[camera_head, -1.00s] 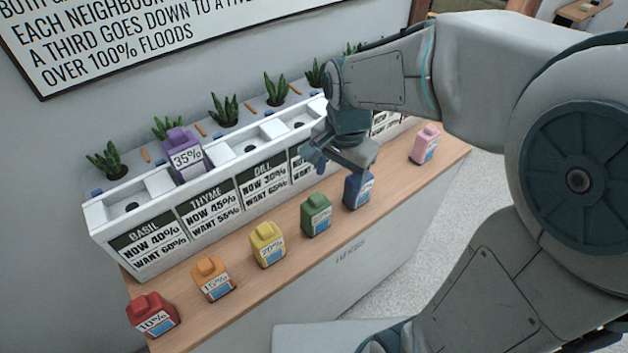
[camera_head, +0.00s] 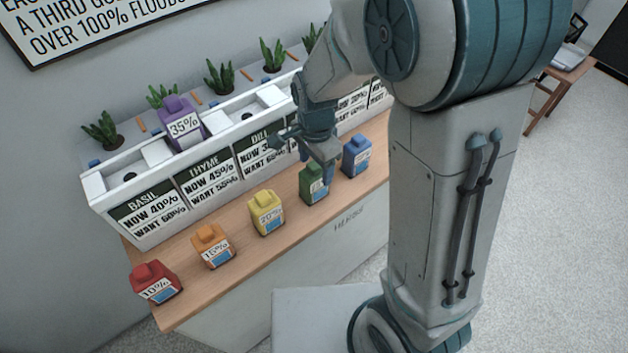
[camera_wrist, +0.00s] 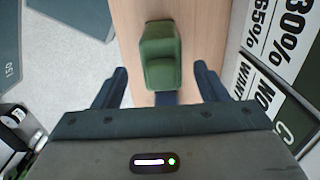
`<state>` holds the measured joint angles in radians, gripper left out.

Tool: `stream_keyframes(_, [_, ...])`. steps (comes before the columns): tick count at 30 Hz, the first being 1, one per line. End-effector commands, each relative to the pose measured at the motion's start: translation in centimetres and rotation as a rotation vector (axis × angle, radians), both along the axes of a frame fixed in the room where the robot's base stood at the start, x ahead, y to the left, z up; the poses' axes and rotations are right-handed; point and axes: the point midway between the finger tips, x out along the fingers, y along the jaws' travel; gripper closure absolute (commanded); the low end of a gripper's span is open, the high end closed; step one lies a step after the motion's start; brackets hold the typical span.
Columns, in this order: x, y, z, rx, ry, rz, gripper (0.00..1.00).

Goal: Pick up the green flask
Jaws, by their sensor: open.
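The green flask (camera_head: 312,186) stands upright on the wooden counter, between the yellow flask and the blue flask. In the wrist view the green flask (camera_wrist: 160,58) lies ahead of and between the two spread fingers of my gripper (camera_wrist: 160,82). The gripper is open and empty. I cannot tell how high the fingertips are above the flask.
On the counter (camera_head: 190,291) stand a red flask (camera_head: 155,283), an orange flask (camera_head: 212,247), a yellow flask (camera_head: 266,213) and a blue flask (camera_head: 356,157). A white planter (camera_head: 93,196) with signs runs behind them, holding a purple flask (camera_head: 181,122).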

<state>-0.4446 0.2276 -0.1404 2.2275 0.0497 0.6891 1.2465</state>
Motion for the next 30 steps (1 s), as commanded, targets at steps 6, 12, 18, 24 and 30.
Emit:
stream_keyframes(6, [0.0, 0.2, -2.1, -0.002, 0.005, 0.001, 0.34])
stream_keyframes(12, [0.0, 0.3, -4.5, -0.001, 0.004, -0.001, 0.34])
stream_keyframes(18, [0.1, 0.3, -5.2, 0.000, 0.000, 0.000, 0.34])
stream_keyframes(24, [0.1, 0.3, -5.2, 0.000, 0.000, 0.000, 0.48])
stream_keyframes(30, [0.1, 0.3, -5.2, 0.001, -0.001, 0.000, 0.87])
